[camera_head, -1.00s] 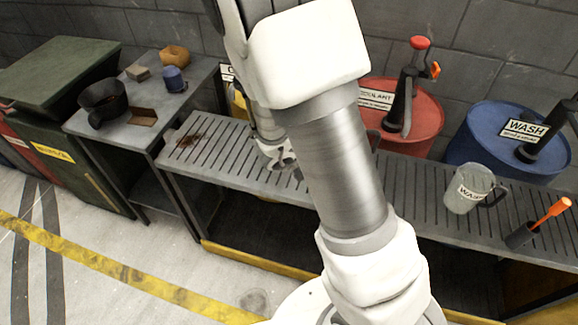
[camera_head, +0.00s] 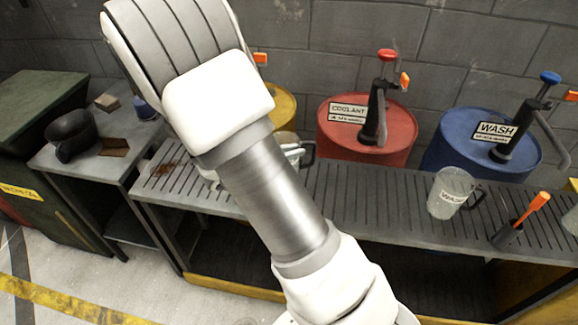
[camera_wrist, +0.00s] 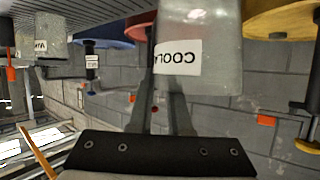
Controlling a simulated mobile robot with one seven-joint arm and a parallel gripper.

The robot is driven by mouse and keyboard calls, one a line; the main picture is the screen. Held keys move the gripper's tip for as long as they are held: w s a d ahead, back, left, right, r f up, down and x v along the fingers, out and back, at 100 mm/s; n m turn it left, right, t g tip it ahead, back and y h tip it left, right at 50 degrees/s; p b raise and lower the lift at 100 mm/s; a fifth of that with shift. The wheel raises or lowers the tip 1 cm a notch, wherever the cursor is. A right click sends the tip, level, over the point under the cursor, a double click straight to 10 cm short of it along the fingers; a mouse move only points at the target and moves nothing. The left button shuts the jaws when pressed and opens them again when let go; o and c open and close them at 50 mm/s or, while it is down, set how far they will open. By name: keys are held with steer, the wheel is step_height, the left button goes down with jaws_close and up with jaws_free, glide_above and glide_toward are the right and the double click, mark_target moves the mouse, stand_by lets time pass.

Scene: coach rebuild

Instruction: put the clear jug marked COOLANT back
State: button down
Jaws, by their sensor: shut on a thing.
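The clear jug marked COOLANT (camera_wrist: 205,50) is in my gripper (camera_wrist: 162,100), whose two fingers close on its side. The wrist picture is upside down, with the label inverted, so the jug is about upright. In the head view a part of the jug (camera_head: 292,152) with its dark handle shows behind my arm, above the slatted bench (camera_head: 345,195). My arm hides the gripper and most of the jug there. I cannot tell whether the jug touches the bench. The red COOLANT drum (camera_head: 340,145) with its pump stands behind the bench.
A jug marked WASH (camera_head: 447,195) stands on the bench at right, beside an orange-handled tool in a dark holder (camera_head: 508,235). A blue WASH drum (camera_head: 470,150) and a yellow drum (camera_head: 283,105) stand behind. A side table (camera_head: 125,130) at left holds a dark container (camera_head: 72,132).

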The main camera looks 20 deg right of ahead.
steer(key=shift+w+a+f+b, duration=0.2)
steer(key=shift+f+b, duration=0.25)
steer(key=shift+f, duration=0.65)
steer(key=shift+w+a+f+b, duration=0.15)
steer(key=shift+f+b, duration=0.25)
steer(key=shift+f, duration=0.7)
steer(key=shift+s+f, duration=0.1)
steer(key=shift+f, duration=0.05)
steer(key=c, duration=0.8)
jaws_free()
steer(key=shift+c, duration=0.2)
